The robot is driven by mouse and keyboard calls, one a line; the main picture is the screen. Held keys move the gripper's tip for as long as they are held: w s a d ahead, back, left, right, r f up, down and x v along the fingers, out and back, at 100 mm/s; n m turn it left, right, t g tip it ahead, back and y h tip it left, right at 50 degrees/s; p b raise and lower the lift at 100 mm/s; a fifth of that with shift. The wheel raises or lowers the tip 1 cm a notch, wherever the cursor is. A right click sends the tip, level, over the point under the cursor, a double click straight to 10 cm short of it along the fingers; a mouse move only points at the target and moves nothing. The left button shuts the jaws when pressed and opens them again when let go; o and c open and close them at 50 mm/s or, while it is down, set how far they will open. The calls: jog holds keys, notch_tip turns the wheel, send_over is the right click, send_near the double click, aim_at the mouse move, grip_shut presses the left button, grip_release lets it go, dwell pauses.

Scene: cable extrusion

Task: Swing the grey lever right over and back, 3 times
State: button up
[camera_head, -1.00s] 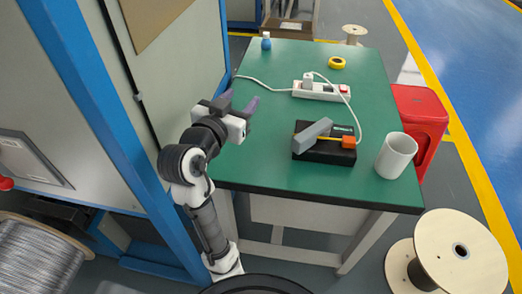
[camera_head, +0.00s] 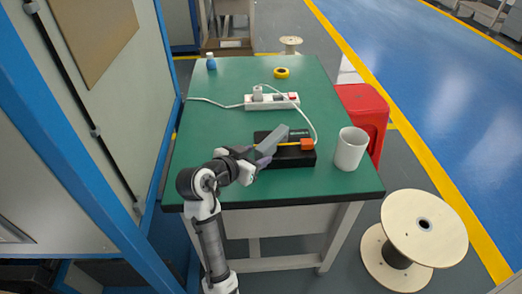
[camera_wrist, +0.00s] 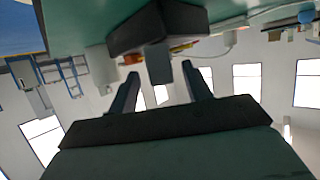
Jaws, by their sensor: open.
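The grey lever (camera_head: 273,139) is a thick bar on a black base box (camera_head: 297,157), near the front of the green table. It slants from upper right down to lower left, toward my gripper. An orange block (camera_head: 307,144) sits at the right end of a thin yellow strip on the base. My gripper (camera_head: 254,158) is open beside the base's left end, close to the lever's lower end. In the wrist view, my two fingers (camera_wrist: 160,72) are apart, with the grey lever (camera_wrist: 158,62) showing between their tips. Contact cannot be told.
Yellow tape (camera_head: 281,73) and a blue bottle (camera_head: 211,62) are farther back. The green table (camera_head: 212,120) is clear to the left.

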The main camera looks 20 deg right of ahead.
aim_at(258, 154)
jog(key=shift+x, duration=1.7)
grip_shut()
